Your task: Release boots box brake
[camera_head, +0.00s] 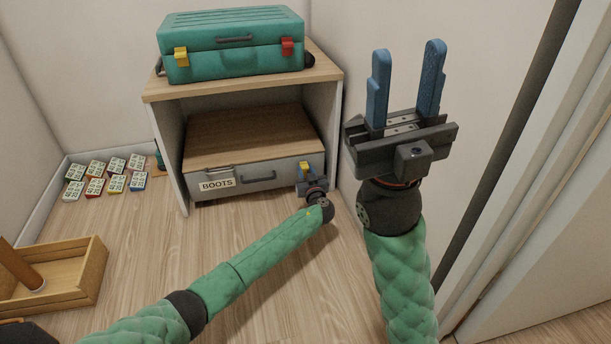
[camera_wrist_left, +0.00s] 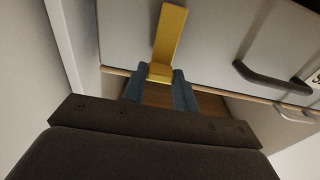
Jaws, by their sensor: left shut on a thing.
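The boots box (camera_head: 240,181) is a grey drawer with a wooden top and a "BOOTS" label (camera_head: 217,184), low in the shelf unit. A yellow brake lever (camera_head: 304,167) is on the right of its front. In the left wrist view the yellow lever (camera_wrist_left: 170,35) shows close up. My left gripper (camera_head: 309,182) is at the box's right front corner. In the left wrist view its blue fingers (camera_wrist_left: 160,88) are shut on the end of the yellow lever. My right gripper (camera_head: 406,85) is raised at the right, its blue fingers wide apart and empty.
A teal case (camera_head: 232,45) with yellow and red latches stands on the shelf unit (camera_head: 332,75). Several small patterned blocks (camera_head: 105,176) lie on the floor at left. A wooden crate (camera_head: 75,272) stands at lower left. A white door (camera_head: 540,220) is at right. The middle floor is clear.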

